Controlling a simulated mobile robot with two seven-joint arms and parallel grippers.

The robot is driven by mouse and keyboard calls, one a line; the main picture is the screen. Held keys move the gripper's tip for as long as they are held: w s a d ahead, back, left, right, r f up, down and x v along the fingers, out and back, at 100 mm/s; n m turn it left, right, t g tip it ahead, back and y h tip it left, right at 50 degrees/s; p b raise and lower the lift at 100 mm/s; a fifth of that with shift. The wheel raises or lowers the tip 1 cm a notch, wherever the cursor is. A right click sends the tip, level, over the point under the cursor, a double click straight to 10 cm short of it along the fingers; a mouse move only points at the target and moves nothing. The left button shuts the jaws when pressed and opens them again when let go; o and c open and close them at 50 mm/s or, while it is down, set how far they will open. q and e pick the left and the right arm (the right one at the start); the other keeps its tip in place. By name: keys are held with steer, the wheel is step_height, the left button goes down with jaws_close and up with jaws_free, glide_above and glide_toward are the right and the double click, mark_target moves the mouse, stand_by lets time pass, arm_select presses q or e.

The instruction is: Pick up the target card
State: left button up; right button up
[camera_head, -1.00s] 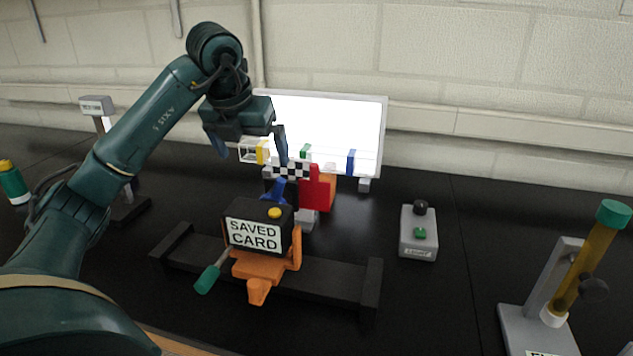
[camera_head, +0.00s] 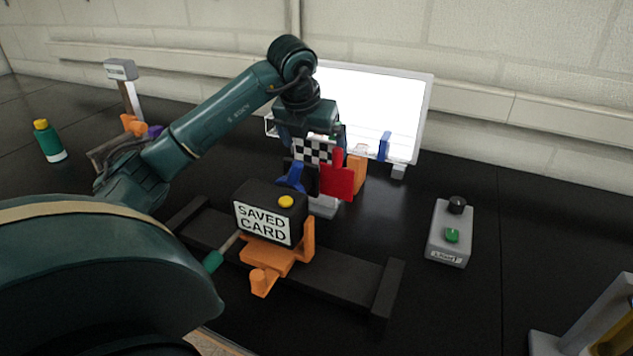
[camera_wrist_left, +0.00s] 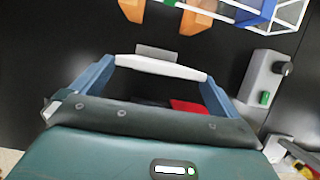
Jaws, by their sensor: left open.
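Several upright cards stand close together behind the black SAVED CARD box (camera_head: 270,212). They include a black-and-white checkered card (camera_head: 312,151), a red card (camera_head: 338,182) and an orange piece (camera_head: 356,172). Which one is the target card is not clear to me. My left gripper (camera_head: 316,134) is open and down at the top of the checkered card. In the left wrist view, a pale strip (camera_wrist_left: 160,68) spans the space between its fingers, and a red piece (camera_wrist_left: 190,106) shows nearer the palm. My right gripper is out of view.
A bright white panel (camera_head: 375,105) stands behind the cards, with a blue clip (camera_head: 384,146). The box sits on an orange carriage on a black rail (camera_head: 340,285). A grey switch box (camera_head: 449,232) stands right, a green bottle (camera_head: 50,143) far left.

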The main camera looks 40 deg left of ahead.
mark_target(315, 152)
arm_select(q)
steer(key=p+x, duration=0.1)
steer(key=x, duration=0.4)
steer(key=shift+s, duration=0.2)
steer(key=shift+c, duration=0.6)
steer(key=shift+r, duration=0.1)
steer(key=c, duration=1.1)
steer(key=shift+c, duration=0.2)
